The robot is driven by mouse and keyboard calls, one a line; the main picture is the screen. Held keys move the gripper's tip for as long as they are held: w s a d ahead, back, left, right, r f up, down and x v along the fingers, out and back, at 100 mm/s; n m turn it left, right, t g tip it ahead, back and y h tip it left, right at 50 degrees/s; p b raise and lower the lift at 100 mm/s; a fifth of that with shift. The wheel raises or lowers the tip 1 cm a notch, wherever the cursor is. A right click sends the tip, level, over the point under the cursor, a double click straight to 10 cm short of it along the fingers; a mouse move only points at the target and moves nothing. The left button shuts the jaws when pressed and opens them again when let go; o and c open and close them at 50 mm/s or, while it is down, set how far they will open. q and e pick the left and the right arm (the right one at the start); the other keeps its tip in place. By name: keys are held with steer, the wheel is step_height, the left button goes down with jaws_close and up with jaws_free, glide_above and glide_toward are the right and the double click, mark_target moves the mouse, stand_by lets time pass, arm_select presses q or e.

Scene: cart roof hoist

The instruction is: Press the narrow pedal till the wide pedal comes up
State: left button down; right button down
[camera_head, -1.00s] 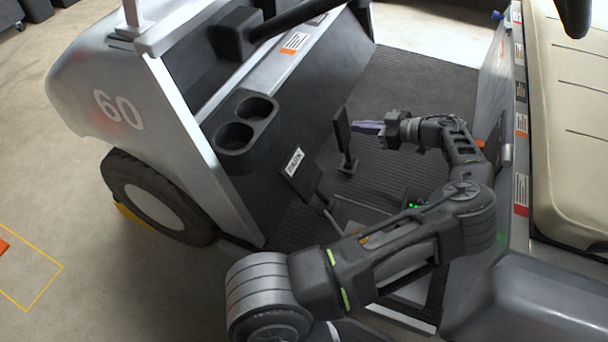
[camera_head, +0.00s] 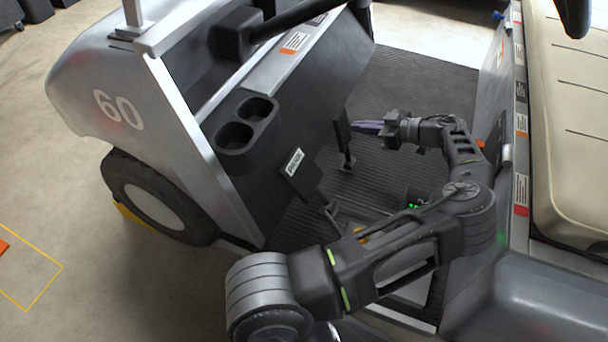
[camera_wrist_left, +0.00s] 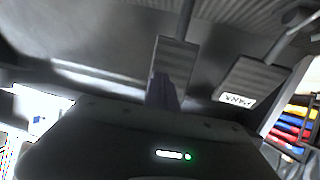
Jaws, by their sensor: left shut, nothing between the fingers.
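The narrow pedal (camera_head: 342,127) is a dark upright plate on a stem above the cart's ribbed floor. In the left wrist view the narrow pedal (camera_wrist_left: 178,53) is ribbed and stands just beyond my fingertips. The wide pedal (camera_head: 300,177), with a white label, is nearer in the head view. It also shows in the left wrist view (camera_wrist_left: 246,78), to the right of the narrow one. My left gripper (camera_head: 362,127) is shut and empty, its purple fingertips at the narrow pedal's face. They look in contact, though the exact touch is hard to tell. My right gripper is out of view.
The cart's dark dash with two cup holders (camera_head: 247,122) rises left of the pedals. The beige seat (camera_head: 570,120) is on the right. My left arm crosses the door opening above the ribbed floor (camera_head: 415,80). The front wheel (camera_head: 155,200) is outside.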

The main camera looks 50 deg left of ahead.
mark_target(346, 126)
arm_select(q)
steer(key=shift+s+r+b+x, duration=0.15)
steer(key=shift+b+x, duration=0.1)
steer(key=shift+x, duration=0.7)
steer(key=shift+s+r+b+x, duration=0.1)
steer(key=shift+s+b+x, duration=0.15)
steer(key=shift+x, duration=0.75)
stand_by(1.1)
steer(key=shift+w+d, duration=0.1)
steer(key=shift+d, duration=0.05)
steer(key=w+b+v, duration=0.1)
steer(key=b+v, duration=0.1)
steer(key=v, duration=0.4)
steer(key=shift+w+d+f, duration=0.2)
steer(key=shift+d+f, duration=0.05)
steer(key=shift+d, duration=0.05)
stand_by(0.3)
stand_by(0.5)
